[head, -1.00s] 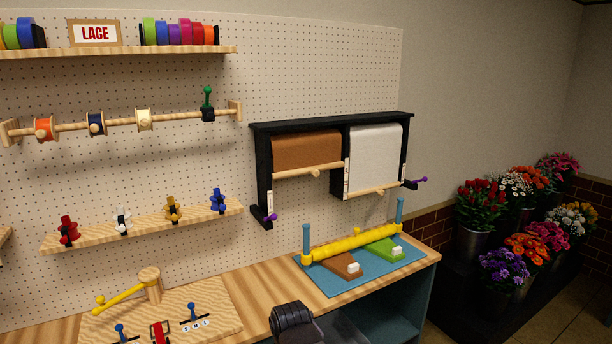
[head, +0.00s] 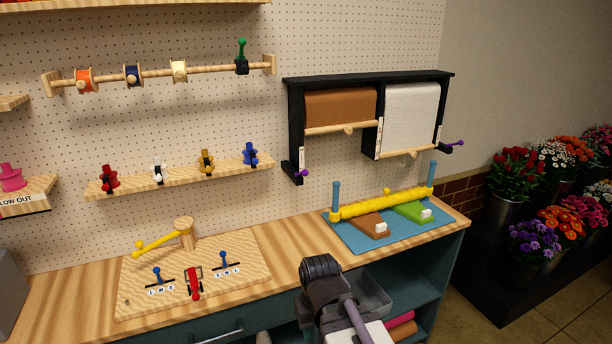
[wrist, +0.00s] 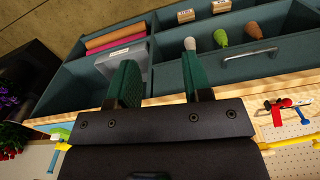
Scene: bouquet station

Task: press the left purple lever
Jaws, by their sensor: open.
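The left purple lever (head: 303,173) is a small purple knob at the lower end of the black left bracket of the paper roll holder (head: 293,130), on the pegboard wall below the brown paper roll (head: 340,104). A second purple lever (head: 455,144) sticks out on the holder's right side, by the white roll (head: 411,112). My gripper (wrist: 160,78) has two green fingers spread apart with nothing between them. In the wrist view it faces the bench's lower shelves, and neither purple lever shows there. In the head view my arm is in front of the bench, below and apart from the left lever.
A blue mat (head: 385,232) with a yellow roller (head: 385,204) and two blue posts lies on the bench below the holder. A wooden board (head: 240,255) with blue and red levers lies left of it. Bare benchtop (head: 288,232) lies between board and mat.

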